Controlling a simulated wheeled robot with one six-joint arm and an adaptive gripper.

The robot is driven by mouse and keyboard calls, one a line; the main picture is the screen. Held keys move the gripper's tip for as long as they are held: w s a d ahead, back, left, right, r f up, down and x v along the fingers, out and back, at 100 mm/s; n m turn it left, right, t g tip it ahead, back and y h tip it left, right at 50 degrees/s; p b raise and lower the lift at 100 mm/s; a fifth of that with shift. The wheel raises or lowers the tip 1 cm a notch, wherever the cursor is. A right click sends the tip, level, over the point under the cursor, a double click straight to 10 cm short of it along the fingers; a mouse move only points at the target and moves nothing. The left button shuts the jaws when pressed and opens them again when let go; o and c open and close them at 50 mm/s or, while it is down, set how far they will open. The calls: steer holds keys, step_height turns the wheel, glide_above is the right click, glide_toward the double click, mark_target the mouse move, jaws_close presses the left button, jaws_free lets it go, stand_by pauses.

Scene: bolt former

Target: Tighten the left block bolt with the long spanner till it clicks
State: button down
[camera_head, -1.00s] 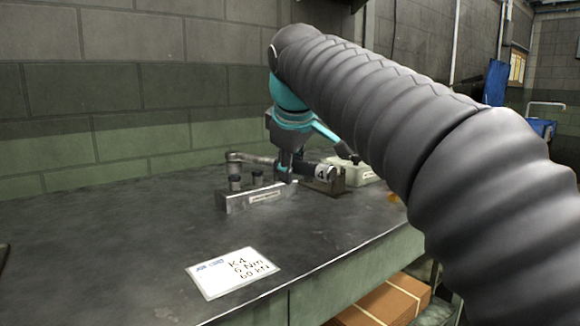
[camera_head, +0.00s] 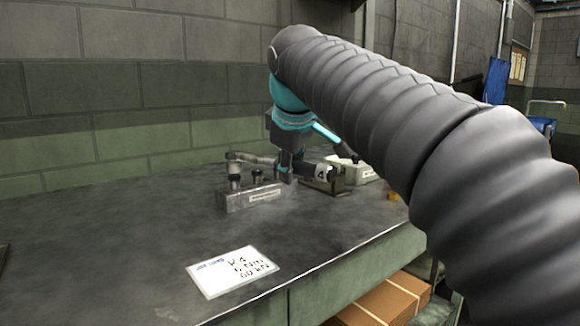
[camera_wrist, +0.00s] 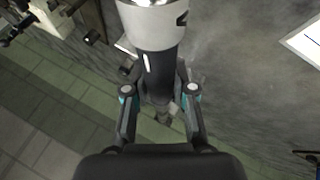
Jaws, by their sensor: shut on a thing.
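The metal block (camera_head: 262,197) lies on the dark bench with a pale label on its front. The left bolt (camera_head: 235,182) and a second bolt (camera_head: 257,177) stand up from its top. The long spanner (camera_head: 262,159) lies roughly level above the block, its head at the top of the left bolt; full seating cannot be made out. My gripper (camera_head: 286,173) is shut on the spanner's handle, right of the bolts. In the wrist view my gripper's fingers (camera_wrist: 159,95) flank the dark handle, and the spanner's pale end band (camera_wrist: 154,25) shows; the head end is mostly hidden.
A brown holder (camera_head: 338,188) and a pale box (camera_head: 362,174) stand right of the block, close to the spanner's end. A card (camera_head: 232,271) marked K4 lies at the bench's front. The brick wall (camera_head: 110,110) is behind.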

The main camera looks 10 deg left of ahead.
steer(key=shift+f+b, duration=0.85)
steer(key=shift+f, duration=0.3)
steer(key=shift+s+a+m+h+p, duration=0.25)
steer(key=shift+s+a+m, duration=0.1)
steer(key=shift+s+m, duration=0.2)
steer(key=shift+s+a+m+h+p, duration=0.25)
steer(key=shift+s+a+m, duration=0.15)
steer(key=shift+s, duration=0.25)
stand_by(0.9)
steer(key=shift+s, duration=0.1)
stand_by(0.3)
steer(key=shift+s+a+m, duration=0.25)
steer(key=shift+m, duration=0.1)
steer(key=shift+s+a+m+h+p, duration=0.25)
steer(key=shift+s+m+h+p, duration=0.05)
steer(key=shift+p, duration=0.05)
stand_by(0.3)
steer(key=shift+s+a, duration=0.15)
stand_by(0.4)
steer(key=shift+w+d+n, duration=0.4)
steer(key=shift+w+d, duration=0.15)
steer(key=shift+w, duration=0.1)
